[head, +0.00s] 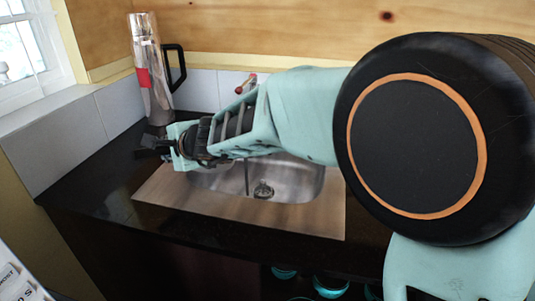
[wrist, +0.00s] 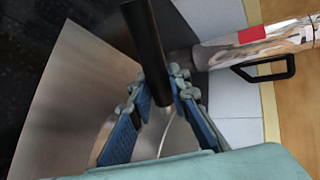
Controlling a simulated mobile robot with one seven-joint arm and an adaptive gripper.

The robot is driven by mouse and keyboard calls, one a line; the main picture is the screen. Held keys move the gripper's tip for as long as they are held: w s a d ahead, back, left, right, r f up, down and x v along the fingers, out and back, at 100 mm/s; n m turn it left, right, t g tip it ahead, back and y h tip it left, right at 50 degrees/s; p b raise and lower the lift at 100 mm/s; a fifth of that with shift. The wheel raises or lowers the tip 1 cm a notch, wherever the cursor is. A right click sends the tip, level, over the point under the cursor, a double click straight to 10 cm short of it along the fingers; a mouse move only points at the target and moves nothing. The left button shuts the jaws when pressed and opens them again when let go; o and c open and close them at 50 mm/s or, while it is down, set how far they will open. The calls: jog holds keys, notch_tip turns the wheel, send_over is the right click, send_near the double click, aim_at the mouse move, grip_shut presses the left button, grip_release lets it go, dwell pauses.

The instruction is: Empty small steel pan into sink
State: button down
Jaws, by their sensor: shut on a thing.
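My gripper (head: 160,147) is over the left end of the sink's steel surround in the head view. In the wrist view my gripper (wrist: 168,93) is shut on a black bar-shaped handle (wrist: 146,45), with a thin bright metal part below the fingers. It looks like the handle of the small steel pan; I cannot make out the pan's bowl or its contents. The steel sink (head: 305,182) lies to the right of my gripper, with its drain showing; my arm hides its back part. Its flat steel surround (wrist: 62,100) fills the left of the wrist view.
A tall steel flask (head: 146,60) with a red band and black handle stands close behind my gripper; the flask (wrist: 265,40) also shows in the wrist view. A tiled wall and window are at left. The dark counter (head: 75,190) is clear at front left.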

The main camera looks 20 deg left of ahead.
jog(key=shift+w+d+r+m+y, duration=0.4)
jog(key=shift+w+d+y, duration=0.15)
jog(key=shift+d, duration=0.15)
dwell(1.0)
jog(key=shift+w+d+r+m+g+y+p, duration=0.15)
jog(key=shift+w+d+r+m+y+p, duration=0.2)
jog(key=shift+d+p, duration=0.4)
jog(key=shift+w+d+r+m+g+y+p, duration=0.2)
jog(key=shift+w+d+p, duration=0.25)
jog(key=shift+p, duration=0.55)
dwell(0.8)
jog(key=shift+w+d+r+p, duration=0.25)
jog(key=shift+r+p, duration=0.05)
jog(key=shift+p, duration=0.5)
jog(key=shift+w+d+r+y+p, duration=0.15)
jog(key=shift+d+r+y+p, duration=0.1)
jog(key=shift+y+p, duration=0.1)
jog(key=shift+w+d+r+m+p, duration=0.3)
jog(key=shift+d+r+m+p, duration=0.15)
jog(key=shift+p, duration=0.65)
jog(key=shift+w+d+r+y+p, duration=0.2)
jog(key=shift+d+r+y+p, duration=0.1)
jog(key=shift+p, duration=0.2)
jog(key=shift+d, duration=0.1)
jog(key=shift+w+d+r+p, duration=0.15)
jog(key=shift+w+r+p, duration=0.05)
jog(key=shift+p, duration=0.4)
